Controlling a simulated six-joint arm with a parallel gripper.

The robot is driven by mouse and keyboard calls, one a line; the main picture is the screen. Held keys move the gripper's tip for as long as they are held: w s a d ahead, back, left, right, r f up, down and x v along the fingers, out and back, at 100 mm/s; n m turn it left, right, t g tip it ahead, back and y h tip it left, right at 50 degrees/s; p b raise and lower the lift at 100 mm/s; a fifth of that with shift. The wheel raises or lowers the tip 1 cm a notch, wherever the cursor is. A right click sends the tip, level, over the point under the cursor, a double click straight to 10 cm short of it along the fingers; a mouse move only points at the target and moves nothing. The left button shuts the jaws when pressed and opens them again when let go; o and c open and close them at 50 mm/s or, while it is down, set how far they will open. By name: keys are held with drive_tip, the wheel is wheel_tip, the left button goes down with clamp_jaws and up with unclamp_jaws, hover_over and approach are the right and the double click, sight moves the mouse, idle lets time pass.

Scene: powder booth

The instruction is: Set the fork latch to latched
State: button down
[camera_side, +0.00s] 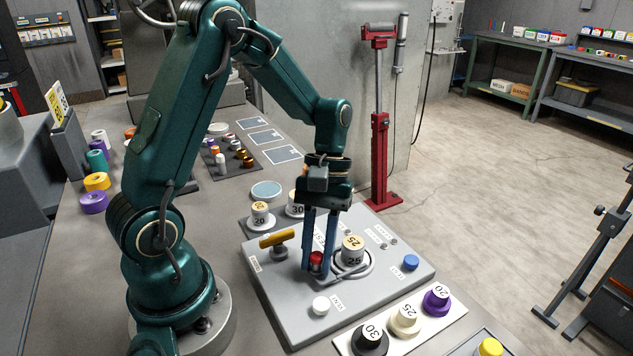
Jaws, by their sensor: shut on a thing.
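The grey panel (268,293) lies flat on the bench in front of my arm. My gripper (318,264) points straight down over its middle, shut on a red knob (316,258) between its blue fingers. A thin grey fork (350,274) runs from beside the red knob toward the base of a cream canister (353,250) marked 25. The canister stands upright in a round seat. The fingers hide part of the knob and the fork's near end, so I cannot tell how fully the fork engages the seat.
A yellow-handled lever (278,239), a white knob (321,306) and a blue knob (411,262) are on the panel. Cream canisters (260,215) stand behind it. A white tray (440,320) with black, cream and purple numbered knobs is in front. A red stand (381,160) rises behind.

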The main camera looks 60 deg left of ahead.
drive_tip(key=shift+w, duration=0.55)
drive_tip(key=c, duration=0.8)
unclamp_jaws()
drive_tip(key=shift+o, duration=0.6)
drive_tip(key=shift+v, duration=2.6)
